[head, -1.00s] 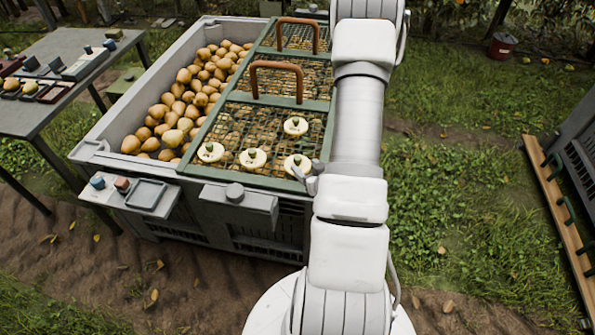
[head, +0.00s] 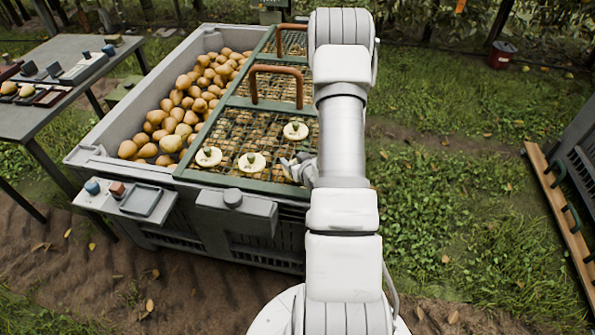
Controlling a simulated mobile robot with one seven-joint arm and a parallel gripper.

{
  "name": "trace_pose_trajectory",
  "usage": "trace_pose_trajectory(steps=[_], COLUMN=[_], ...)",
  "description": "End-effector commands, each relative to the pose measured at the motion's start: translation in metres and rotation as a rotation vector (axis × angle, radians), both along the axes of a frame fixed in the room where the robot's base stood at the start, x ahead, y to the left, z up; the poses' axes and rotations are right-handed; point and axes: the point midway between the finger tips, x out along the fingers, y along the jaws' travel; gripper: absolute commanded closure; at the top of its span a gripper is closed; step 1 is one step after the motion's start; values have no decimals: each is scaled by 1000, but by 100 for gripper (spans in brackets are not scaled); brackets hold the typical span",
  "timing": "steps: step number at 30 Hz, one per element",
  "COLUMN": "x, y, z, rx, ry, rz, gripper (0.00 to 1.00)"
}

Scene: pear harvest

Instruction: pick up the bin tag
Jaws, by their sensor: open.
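One disc (head: 208,156) is at the left, one (head: 251,162) in the near middle, and one (head: 295,131) farther back. My gripper (head: 291,167) is low over the lid's near right corner, open, with only its grey fingertips showing past my arm. A fourth disc's spot there is covered by my gripper and arm, so I cannot tell whether the fingers touch it.
The grey bin (head: 122,100) holds pears on its open left side. Brown handles (head: 276,70) rise from the lid. A side shelf (head: 110,195) juts from the bin's front. A table (head: 60,85) stands left; a wooden rail (head: 560,205) is at right. Grass between is clear.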

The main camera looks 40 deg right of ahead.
Motion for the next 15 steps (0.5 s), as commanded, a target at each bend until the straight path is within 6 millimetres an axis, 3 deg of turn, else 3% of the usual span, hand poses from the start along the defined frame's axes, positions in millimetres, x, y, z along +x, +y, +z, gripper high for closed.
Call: trace_pose_trajectory(steps=[6,15], x=[0,0], y=[0,0], z=[0,0], rx=[0,0], ry=[1,1], rz=[0,0], gripper=[40,94])
